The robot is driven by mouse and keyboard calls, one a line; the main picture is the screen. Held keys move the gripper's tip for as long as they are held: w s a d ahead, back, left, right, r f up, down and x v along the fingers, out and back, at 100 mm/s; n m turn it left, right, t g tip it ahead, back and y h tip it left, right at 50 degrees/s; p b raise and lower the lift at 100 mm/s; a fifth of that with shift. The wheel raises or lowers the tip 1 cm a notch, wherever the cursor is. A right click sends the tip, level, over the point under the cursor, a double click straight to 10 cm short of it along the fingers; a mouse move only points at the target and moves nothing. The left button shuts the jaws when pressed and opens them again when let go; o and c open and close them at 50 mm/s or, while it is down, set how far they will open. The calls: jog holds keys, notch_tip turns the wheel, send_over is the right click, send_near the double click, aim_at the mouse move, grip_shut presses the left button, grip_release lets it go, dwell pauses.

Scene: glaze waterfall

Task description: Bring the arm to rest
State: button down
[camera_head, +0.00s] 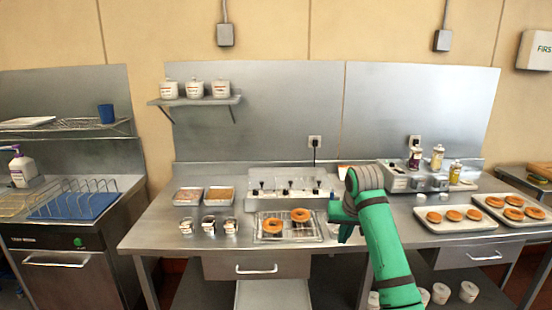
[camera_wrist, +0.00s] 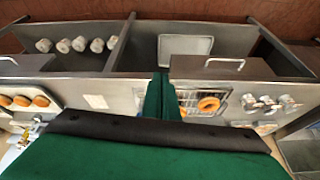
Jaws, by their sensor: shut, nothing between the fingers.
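My green arm (camera_head: 388,250) reaches up from the lower right of the head view and bends over the steel worktable. My gripper (camera_head: 343,218) is above the table's front part, just right of the wire rack; its fingers are small and partly hidden by the wrist there. In the wrist view its green fingers (camera_wrist: 163,97) are together with nothing between them. The wire rack (camera_head: 265,236) holds two orange-brown doughnuts, a left one (camera_head: 273,225) and a right one (camera_head: 300,215). One doughnut (camera_wrist: 208,104) shows beside the fingers in the wrist view.
Two trays of doughnuts, a nearer one (camera_head: 456,227) and a farther one (camera_head: 534,219), lie to the right. Several small jars (camera_head: 209,226) stand left of the rack. A dispenser unit (camera_head: 290,201) is behind it. Bottles (camera_head: 437,157) stand back right. Several white containers (camera_wrist: 78,44) sit below.

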jog(key=a+f+t+y, duration=0.3)
jog(key=a+f, duration=1.3)
jog(key=f, duration=0.5)
jog(key=s+a+f+m+t, duration=0.1)
jog(key=s+a+f+t, duration=0.3)
jog(key=s+a+f, duration=0.9)
jog(key=s+d+f+m+t+h, duration=0.1)
jog(key=s+d+f, duration=0.1)
jog(key=s, duration=1.1)
jog(key=s+d+f+t+h, duration=0.1)
jog(key=s+d+f, duration=0.1)
jog(key=s, duration=1.2)
jog(key=s+d+r+n+t, duration=0.1)
jog(key=s+d+r, duration=0.1)
jog(key=s+r, duration=0.5)
jog(key=s+d+r+n+h, duration=0.1)
jog(key=s+r, duration=0.5)
jog(key=s, duration=0.6)
jog(key=shift+d+r+n+t, duration=0.4)
jog(key=shift+d+n, duration=0.2)
jog(key=shift+d, duration=0.2)
